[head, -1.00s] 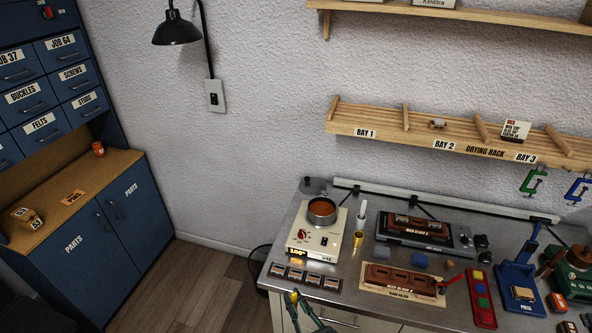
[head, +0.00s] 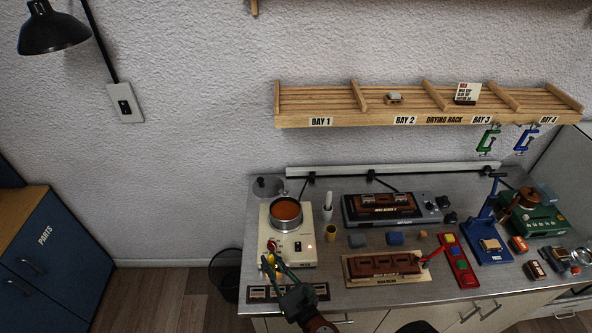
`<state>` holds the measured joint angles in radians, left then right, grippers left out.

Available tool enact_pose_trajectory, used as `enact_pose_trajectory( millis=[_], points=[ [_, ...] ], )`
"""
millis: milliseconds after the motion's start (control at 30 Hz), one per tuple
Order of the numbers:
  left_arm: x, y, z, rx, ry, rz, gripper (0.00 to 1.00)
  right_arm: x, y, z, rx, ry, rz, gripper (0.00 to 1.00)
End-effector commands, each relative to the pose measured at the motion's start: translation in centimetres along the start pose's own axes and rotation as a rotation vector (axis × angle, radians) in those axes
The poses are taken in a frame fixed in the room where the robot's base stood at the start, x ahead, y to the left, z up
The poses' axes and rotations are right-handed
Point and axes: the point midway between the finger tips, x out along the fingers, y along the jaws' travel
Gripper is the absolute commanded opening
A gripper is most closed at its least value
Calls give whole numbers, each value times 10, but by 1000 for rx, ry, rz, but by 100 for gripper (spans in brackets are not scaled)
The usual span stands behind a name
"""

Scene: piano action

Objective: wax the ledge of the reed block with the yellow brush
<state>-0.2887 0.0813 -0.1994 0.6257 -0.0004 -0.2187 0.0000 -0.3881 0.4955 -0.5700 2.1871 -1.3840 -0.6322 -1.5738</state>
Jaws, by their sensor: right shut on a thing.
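My right gripper (head: 273,264) reaches up from the bottom edge, in front of the hotplate (head: 308,252). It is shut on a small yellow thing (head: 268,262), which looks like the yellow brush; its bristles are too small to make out. A pot (head: 286,216) with orange-brown wax stands on the hotplate, beyond the gripper. One brown reed block (head: 384,265) lies on a pale board at the bench front. Another brown reed block (head: 388,201) sits on a dark device behind it. The gripper is left of both blocks and apart from them. My left gripper is not in view.
A brass cup (head: 331,232) and a white upright thing (head: 327,206) stand right of the hotplate. A row of small framed pieces (head: 262,293) lies at the front edge. Blue blocks (head: 395,238), a red tray (head: 456,262) and a blue press (head: 489,236) are further right.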

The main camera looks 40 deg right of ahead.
Motion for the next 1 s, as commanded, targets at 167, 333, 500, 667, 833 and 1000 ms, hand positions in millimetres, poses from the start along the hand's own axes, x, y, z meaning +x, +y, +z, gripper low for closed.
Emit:
enact_pose_trajectory(
  millis=[167, 333, 500, 667, 833, 1000],
  points=[
    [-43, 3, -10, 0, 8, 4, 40, 53, -37, 42, 9, -8, -133, 0],
    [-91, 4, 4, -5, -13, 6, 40, 114, -97, 82, 8, -3, -329, 0],
    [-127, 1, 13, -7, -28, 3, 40, 156, -140, 101, 5, 2, -479, 0],
    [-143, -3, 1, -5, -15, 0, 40, 176, -157, 105, 2, 2, -551, 0],
    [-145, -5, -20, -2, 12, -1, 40, 183, -161, 102, 1, 0, -575, 0],
    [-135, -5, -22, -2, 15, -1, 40, 183, -160, 92, 1, 0, -574, 0]
  ],
)
